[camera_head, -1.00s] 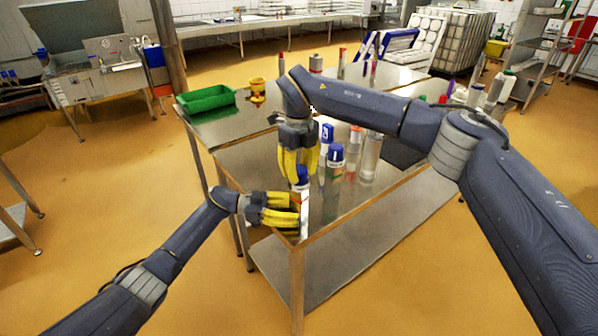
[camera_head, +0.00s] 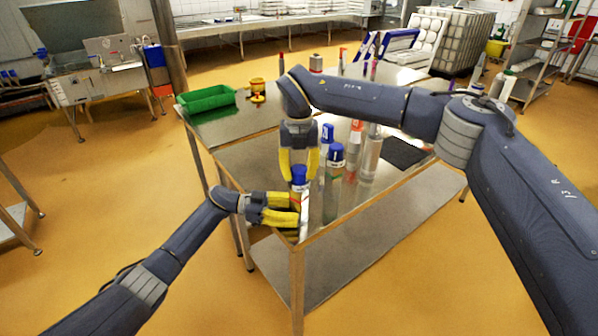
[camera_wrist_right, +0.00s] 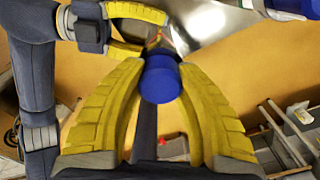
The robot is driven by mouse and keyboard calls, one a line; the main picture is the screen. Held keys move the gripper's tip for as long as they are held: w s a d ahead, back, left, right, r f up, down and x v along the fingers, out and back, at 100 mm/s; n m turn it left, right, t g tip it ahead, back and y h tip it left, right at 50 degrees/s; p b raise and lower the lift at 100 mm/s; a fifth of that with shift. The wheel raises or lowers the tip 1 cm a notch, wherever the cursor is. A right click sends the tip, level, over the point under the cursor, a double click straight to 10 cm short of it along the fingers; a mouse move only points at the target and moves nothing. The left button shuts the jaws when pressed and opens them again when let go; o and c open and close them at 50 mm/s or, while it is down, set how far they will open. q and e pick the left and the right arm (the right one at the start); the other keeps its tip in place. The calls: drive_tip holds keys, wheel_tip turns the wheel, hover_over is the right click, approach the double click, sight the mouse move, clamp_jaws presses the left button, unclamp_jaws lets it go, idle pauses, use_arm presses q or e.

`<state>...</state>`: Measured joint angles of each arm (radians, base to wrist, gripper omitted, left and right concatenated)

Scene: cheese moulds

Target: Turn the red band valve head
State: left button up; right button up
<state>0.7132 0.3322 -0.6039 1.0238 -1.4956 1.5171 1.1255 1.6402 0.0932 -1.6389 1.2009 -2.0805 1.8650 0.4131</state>
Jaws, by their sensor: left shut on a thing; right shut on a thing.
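A slim white bottle (camera_head: 304,212) with a blue head (camera_head: 299,174) stands upright at the near corner of the steel table; a little red shows just below the head, which I take as the red band. My left gripper (camera_head: 296,212) is shut on the bottle's body from the left. My right gripper (camera_head: 300,172) points down from above and is shut on the blue head. In the right wrist view, the head (camera_wrist_right: 160,79) sits between the yellow fingers, and my left gripper (camera_wrist_right: 150,35) shows beyond. The bottle's lower part is partly hidden by the left fingers.
Another blue-capped bottle (camera_head: 336,156) stands close to the right, with several more bottles and clear cylinders behind it. A green tray (camera_head: 207,99) and a yellow item (camera_head: 257,88) lie at the table's far left. The table's near edge is close to the held bottle.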

sight(299, 168)
use_arm(q)
drive_tip(key=shift+f, duration=0.2)
idle(0.3)
use_arm(e)
drive_tip(key=o, duration=1.3)
wheel_tip(299, 168, up, 12)
use_arm(q)
drive_tip(key=o, duration=0.9)
drive_tip(key=shift+r, duration=0.1)
drive_tip(key=shift+o, duration=0.2)
